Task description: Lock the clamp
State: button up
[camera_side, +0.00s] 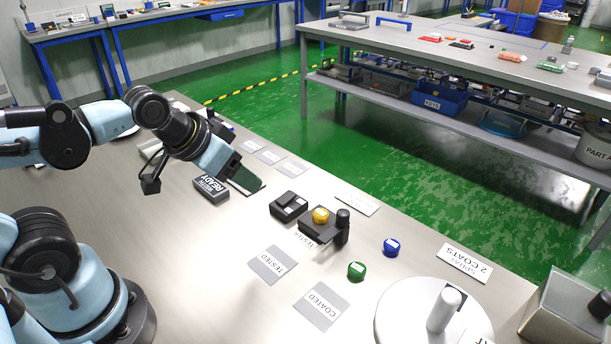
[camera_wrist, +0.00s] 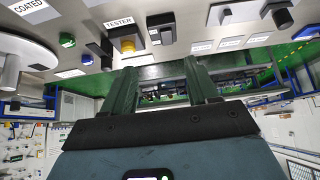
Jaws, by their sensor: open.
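The tester (camera_side: 327,236) is a black fixture on the steel table, with a yellow round part (camera_side: 320,215) seated in it and a black upright knob (camera_side: 343,217) beside that part. No part is labelled as the clamp, and I cannot tell whether anything there is locked. The yellow part also shows in the wrist view (camera_wrist: 128,45), near the TESTER label (camera_wrist: 118,22). My gripper (camera_side: 245,180) is above the table, left of and apart from the tester. Its two dark green fingers are spread and empty in the wrist view (camera_wrist: 162,85).
A black and white block (camera_side: 288,205) sits left of the tester. A green puck (camera_side: 356,270) and blue puck (camera_side: 391,246) stand to its right. A white turntable (camera_side: 405,315) with a post is front right. A black READY box (camera_side: 210,188) is near my gripper.

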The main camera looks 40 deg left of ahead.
jog(key=shift+c, duration=0.5)
jog(key=n+g+y, duration=0.1)
jog(key=n+g, duration=0.2)
send_near(344, 211)
jog(key=x, duration=0.8)
jog(key=shift+f, duration=0.25)
grip_shut()
